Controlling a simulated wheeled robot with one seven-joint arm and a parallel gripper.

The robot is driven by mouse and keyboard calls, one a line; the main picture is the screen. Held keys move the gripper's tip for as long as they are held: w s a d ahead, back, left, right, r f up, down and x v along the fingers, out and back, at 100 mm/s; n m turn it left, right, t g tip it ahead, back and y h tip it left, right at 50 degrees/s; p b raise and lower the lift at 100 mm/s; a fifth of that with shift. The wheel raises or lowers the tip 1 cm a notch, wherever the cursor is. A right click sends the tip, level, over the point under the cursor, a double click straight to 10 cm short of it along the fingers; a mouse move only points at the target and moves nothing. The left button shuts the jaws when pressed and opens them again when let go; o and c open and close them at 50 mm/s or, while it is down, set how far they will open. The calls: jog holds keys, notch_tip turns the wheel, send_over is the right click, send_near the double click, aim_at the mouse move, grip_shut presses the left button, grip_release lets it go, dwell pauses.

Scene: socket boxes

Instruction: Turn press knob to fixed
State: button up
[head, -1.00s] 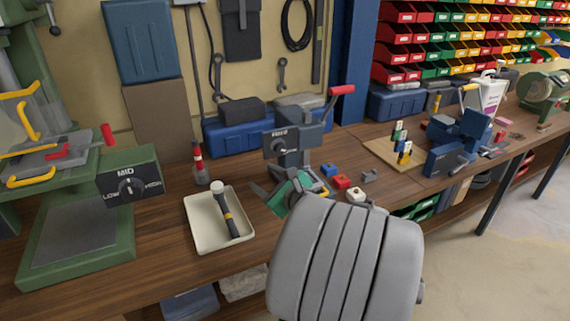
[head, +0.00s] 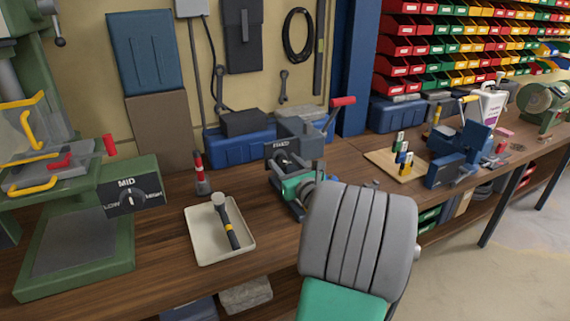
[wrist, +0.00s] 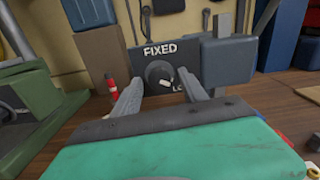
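The press (head: 300,132) stands on the bench, with a dark label plate reading FIXED on its front. Its knob (wrist: 157,72) is a dark round dial below that word in the wrist view. A pale pointer mark on it points down and to the right, toward a partly hidden label starting "LO". My gripper (wrist: 159,84) is open, its two grey fingers apart on the left and right of the knob. It also shows in front of the press in the head view (head: 288,172). I cannot tell whether the fingertips touch the knob.
A red-handled lever (head: 342,101) rises from the press. A tray (head: 194,237) with a hammer lies to the left, beside a green machine (head: 75,235) with its own MID knob. A board with small blocks (head: 380,158) and a blue vise (head: 455,160) stand right.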

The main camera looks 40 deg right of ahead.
grip_shut()
dwell(0.3)
